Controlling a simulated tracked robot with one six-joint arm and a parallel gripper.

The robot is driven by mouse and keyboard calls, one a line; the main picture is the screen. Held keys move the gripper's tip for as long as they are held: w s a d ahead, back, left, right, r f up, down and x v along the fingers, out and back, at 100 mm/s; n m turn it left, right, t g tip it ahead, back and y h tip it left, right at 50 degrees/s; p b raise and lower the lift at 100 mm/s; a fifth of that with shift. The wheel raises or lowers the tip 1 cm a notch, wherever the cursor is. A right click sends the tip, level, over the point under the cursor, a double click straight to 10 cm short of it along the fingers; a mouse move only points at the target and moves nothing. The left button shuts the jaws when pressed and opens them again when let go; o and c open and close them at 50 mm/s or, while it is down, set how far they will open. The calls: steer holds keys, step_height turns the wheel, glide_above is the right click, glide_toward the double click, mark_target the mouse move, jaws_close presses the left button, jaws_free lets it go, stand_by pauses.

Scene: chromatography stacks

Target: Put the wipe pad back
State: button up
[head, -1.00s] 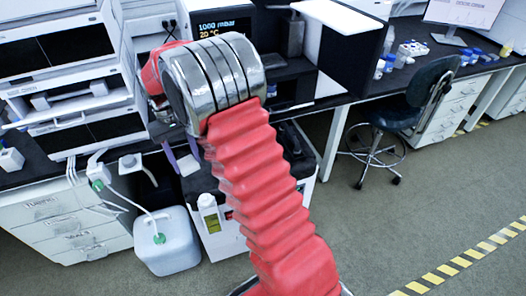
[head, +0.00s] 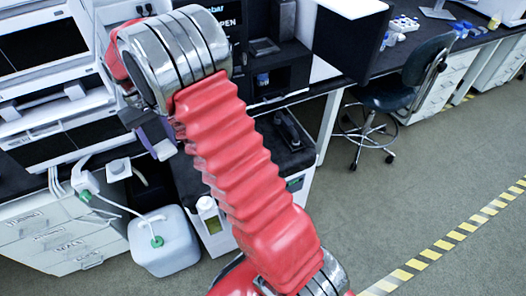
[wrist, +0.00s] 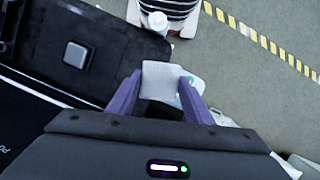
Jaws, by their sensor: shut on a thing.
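My gripper (wrist: 160,86) has two purple fingers and is shut on a pale, squarish wipe pad (wrist: 160,74). In the wrist view the pad sits between the fingertips, above the floor and cart area. In the head view the gripper (head: 155,137) hangs below the silver wrist joint, left of the cart, with the pale pad (head: 165,150) at its tip. The arm hides part of the bench behind it. A small grey square piece (wrist: 77,54) lies on a dark surface to the left in the wrist view; I cannot tell what it is.
A white jug (head: 170,255) with a green cap and tube stands on the floor. Stacked instruments (head: 50,85) fill the left bench. A chair (head: 395,92) stands right; the floor there is clear.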

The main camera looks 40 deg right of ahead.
steer(key=shift+d, duration=0.2)
steer(key=shift+d+f+m, duration=0.15)
steer(key=shift+d+m, duration=0.3)
steer(key=shift+m, duration=0.15)
steer(key=s+d+f+n+t, duration=0.2)
steer(key=s+d+n, duration=0.1)
steer(key=d+n, duration=0.7)
steer(key=s+d+f+n+t, duration=0.2)
steer(key=s+d+n, duration=0.2)
steer(key=d+n, duration=0.6)
steer(key=s+d+f+n+t, duration=0.2)
steer(key=s+d+f+n, duration=0.1)
steer(key=d+n, duration=0.7)
steer(key=s+n, duration=0.1)
steer(key=n, duration=0.2)
steer(key=shift+d+n+h, duration=0.3)
steer(key=shift+n+h, duration=0.1)
steer(key=shift+f, duration=3.2)
